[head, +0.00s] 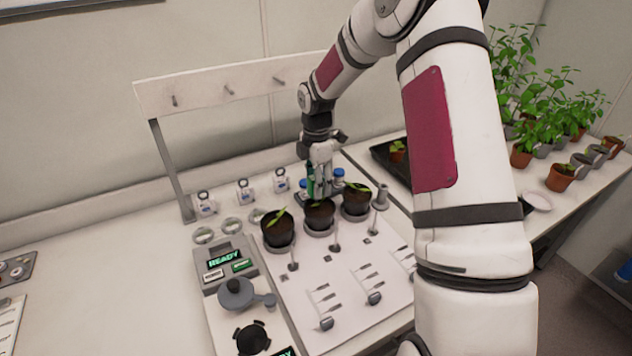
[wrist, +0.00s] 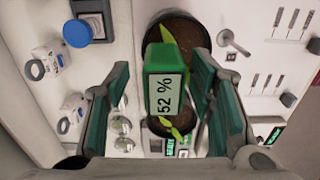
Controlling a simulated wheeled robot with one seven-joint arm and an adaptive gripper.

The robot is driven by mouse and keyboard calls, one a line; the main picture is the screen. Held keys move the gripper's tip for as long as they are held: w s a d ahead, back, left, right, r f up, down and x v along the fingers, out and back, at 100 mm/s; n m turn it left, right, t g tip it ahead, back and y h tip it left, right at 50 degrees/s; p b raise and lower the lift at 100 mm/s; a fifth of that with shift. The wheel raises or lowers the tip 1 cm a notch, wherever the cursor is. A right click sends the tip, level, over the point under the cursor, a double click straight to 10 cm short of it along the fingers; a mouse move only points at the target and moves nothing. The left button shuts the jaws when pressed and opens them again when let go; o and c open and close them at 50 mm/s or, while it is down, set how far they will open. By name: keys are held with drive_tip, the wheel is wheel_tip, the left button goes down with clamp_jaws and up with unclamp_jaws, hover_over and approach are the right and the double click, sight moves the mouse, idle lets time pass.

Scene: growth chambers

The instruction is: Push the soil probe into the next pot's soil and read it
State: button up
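The green soil probe (wrist: 165,75) stands between my gripper's fingers in the wrist view, its display (wrist: 167,95) reading "52 %". In the head view the probe (head: 311,187) is at the middle pot (head: 320,214); its lower end is hidden, so I cannot tell how deep it sits. My gripper (head: 322,180) points down there. In the wrist view my gripper's teal pads (wrist: 162,85) flank the probe, with a gap visible on its left. The left pot (head: 278,230) and right pot (head: 356,201) stand on either side, each with a seedling.
A station with a green "READY" display (head: 223,259) is left of the pots. A white board (head: 340,300) with small tools lies in front. Potted plants (head: 545,110) fill the right bench.

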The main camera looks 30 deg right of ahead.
drive_tip(key=shift+r, duration=0.1)
wheel_tip(320, 180, up, 11)
drive_tip(key=shift+r, duration=0.2)
drive_tip(key=s+a+r+m+t+h, duration=0.1)
drive_tip(key=s+a+r+m, duration=0.3)
drive_tip(key=s+r, duration=0.3)
drive_tip(key=s+a+r+m+t, duration=0.1)
drive_tip(key=s+a+r+m, duration=0.3)
drive_tip(key=s+r, duration=0.2)
drive_tip(key=s+a+m+t, duration=0.1)
drive_tip(key=s+a+m, duration=0.1)
drive_tip(key=s+m, duration=0.3)
drive_tip(key=s+a+r+m+t+y, duration=0.1)
drive_tip(key=s+m, duration=0.4)
drive_tip(key=s, duration=0.8)
drive_tip(key=shift+s+a+r+t, duration=0.25)
drive_tip(key=shift+a+t, duration=0.55)
